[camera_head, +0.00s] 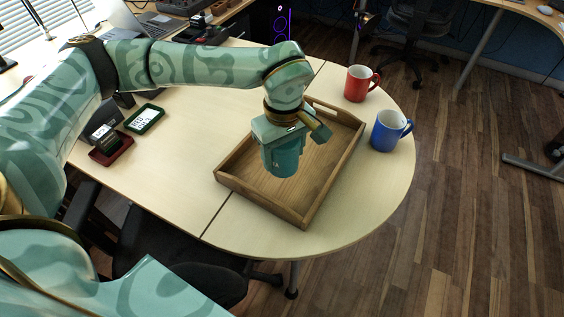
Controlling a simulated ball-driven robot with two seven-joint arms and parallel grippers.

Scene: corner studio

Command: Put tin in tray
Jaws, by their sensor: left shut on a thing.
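My left arm reaches in from the left, and its left gripper (284,140) points down over the wooden tray (318,201). The gripper is shut on a teal tin (281,162), which hangs upright below it. The tin is within the tray's outline, over its left-middle part. I cannot tell whether its base touches the tray floor. The gripper and wrist hide the tin's top and part of the tray's far side. My right gripper is not in view.
A red mug (358,84) and a blue mug (386,131) stand right of the tray on the rounded table (379,194). A green-framed card (144,118) and a dark red box (111,150) lie at left. An office chair (175,264) sits at the near edge.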

